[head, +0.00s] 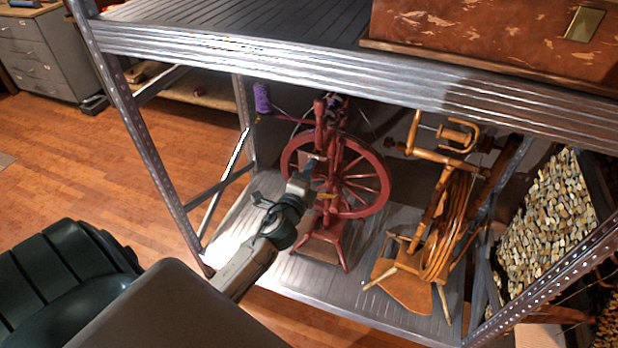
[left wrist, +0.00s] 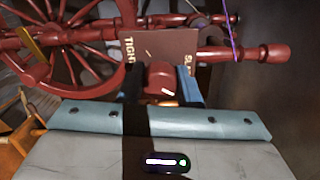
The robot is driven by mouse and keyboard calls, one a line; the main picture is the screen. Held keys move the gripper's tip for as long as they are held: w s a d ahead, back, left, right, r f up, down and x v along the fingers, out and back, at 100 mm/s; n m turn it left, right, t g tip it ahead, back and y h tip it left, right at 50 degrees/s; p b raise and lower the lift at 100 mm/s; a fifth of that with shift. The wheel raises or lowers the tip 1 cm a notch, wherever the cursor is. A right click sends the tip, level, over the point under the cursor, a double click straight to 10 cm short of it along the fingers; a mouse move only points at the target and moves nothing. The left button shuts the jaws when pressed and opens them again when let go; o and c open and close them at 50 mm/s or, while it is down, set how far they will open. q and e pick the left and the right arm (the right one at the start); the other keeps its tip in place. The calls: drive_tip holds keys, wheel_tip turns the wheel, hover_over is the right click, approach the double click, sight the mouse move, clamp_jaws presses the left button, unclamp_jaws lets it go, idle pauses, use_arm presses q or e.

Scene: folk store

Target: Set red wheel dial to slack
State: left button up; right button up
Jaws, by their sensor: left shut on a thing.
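The red spinning wheel (head: 372,205) stands on the lower metal shelf in the head view. In the left wrist view its dial, a red knob (left wrist: 160,75), sits in front of a dark red plate (left wrist: 175,45). The plate reads TIGHT at its left edge and letters beginning SL at its right. A short pale mark shows on the knob's front; its exact setting is hard to tell. My left gripper (head: 308,172) reaches in from the left. Its blue fingers in the left wrist view (left wrist: 162,88) are shut on the knob, one on each side.
A second, orange-brown wooden spinning wheel (head: 430,220) stands to the right on the same shelf (head: 335,290). The upper shelf (head: 300,65) runs above my left arm. A metal post (head: 150,150) rises at left. A purple spool (head: 262,97) is behind.

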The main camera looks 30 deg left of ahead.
use_arm(q)
drive_tip(key=n+b, duration=0.2)
drive_tip(key=n, duration=0.2)
drive_tip(key=shift+f+b, duration=0.2)
drive_tip(key=shift+b, duration=0.1)
drive_tip(key=shift+n+b, duration=0.55)
drive_tip(key=shift+n, duration=0.55)
drive_tip(key=shift+r, duration=0.1)
drive_tip(key=shift+n, duration=0.3)
drive_tip(key=o, duration=1)
drive_tip(key=shift+s, duration=0.1)
